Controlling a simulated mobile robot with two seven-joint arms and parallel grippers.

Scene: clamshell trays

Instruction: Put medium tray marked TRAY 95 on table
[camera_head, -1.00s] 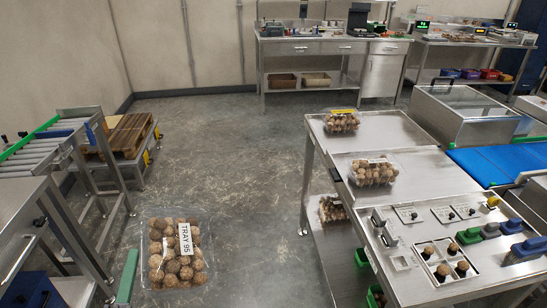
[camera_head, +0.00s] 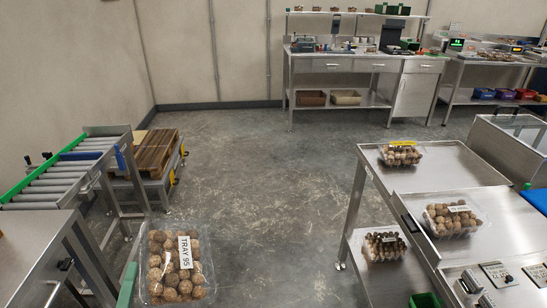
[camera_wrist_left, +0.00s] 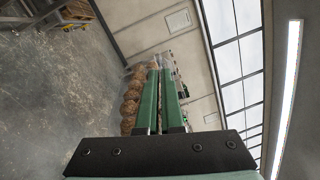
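The clear clamshell tray marked TRAY 95 (camera_head: 207,272), full of round brown items, is held up in front of me at the lower left of the head view. My left gripper (camera_head: 129,282) shows as a green finger at the tray's left edge. In the left wrist view the two green fingers (camera_wrist_left: 160,88) are close together, with the tray's brown contents (camera_wrist_left: 130,103) beside and beyond them. The gripper is shut on the tray's edge; the exact grip is partly hidden. My right gripper is not in view.
A steel table (camera_head: 30,236) stands at the lower left beside a roller conveyor (camera_head: 70,172). At the right, a steel bench (camera_head: 440,178) bears two more clamshell trays (camera_head: 402,153) (camera_head: 452,219); another (camera_head: 384,246) sits on its lower shelf. The floor between is clear.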

